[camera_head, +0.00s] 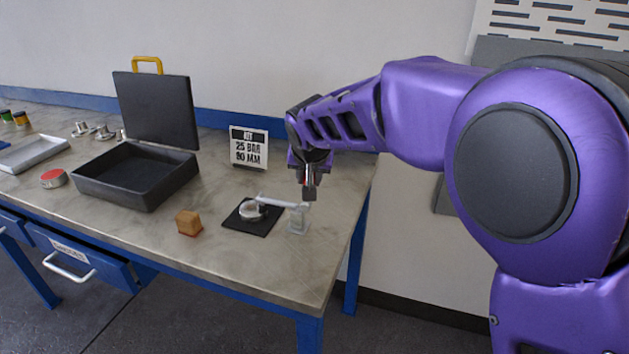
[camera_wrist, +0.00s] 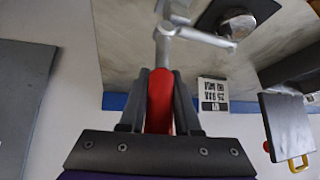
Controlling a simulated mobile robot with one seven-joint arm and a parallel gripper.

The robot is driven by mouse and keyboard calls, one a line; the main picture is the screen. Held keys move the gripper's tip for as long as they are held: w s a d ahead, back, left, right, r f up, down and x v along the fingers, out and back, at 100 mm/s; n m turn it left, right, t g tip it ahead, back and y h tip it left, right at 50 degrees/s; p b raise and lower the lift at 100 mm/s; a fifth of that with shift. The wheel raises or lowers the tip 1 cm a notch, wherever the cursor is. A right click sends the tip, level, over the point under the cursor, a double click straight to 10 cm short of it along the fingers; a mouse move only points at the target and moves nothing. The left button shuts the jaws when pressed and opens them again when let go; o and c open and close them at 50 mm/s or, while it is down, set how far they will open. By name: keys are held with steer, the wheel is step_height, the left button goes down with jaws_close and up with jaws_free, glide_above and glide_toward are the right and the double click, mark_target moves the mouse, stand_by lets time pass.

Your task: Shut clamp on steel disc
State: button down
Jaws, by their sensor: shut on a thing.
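The steel disc (camera_head: 252,210) lies on a black square pad (camera_head: 262,228) near the table's right end. The clamp (camera_head: 298,219) stands just right of the pad, and its pale arm reaches left to over the disc's edge. I cannot tell whether the arm's tip touches the disc. My gripper (camera_head: 308,190) is above the clamp, shut on its red handle, which points up. In the wrist view the red handle (camera_wrist: 160,100) sits between both fingers, and the disc (camera_wrist: 238,24) shows at the top. The fingers partly hide the handle.
An open black case (camera_head: 135,178) stands to the left, with a wooden block (camera_head: 188,222) between it and the pad. A sign (camera_head: 248,147) stands behind. A red-topped disc (camera_head: 53,178) and a grey tray (camera_head: 35,153) lie far left. Bare tabletop lies in front of the clamp.

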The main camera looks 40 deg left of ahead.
steer(key=shift+s+a+h, duration=0.15)
steer(key=shift+a+h, duration=0.25)
steer(key=shift+h, duration=0.1)
steer(key=c, duration=0.6)
jaws_free()
steer(key=v, duration=0.8)
steer(key=p+v, duration=0.1)
steer(key=v, duration=0.8)
steer(key=shift+s+a+r+p, duration=0.1)
steer(key=shift+s+a+p, duration=0.05)
steer(key=shift+s+p, duration=0.15)
steer(key=shift+w, duration=0.1)
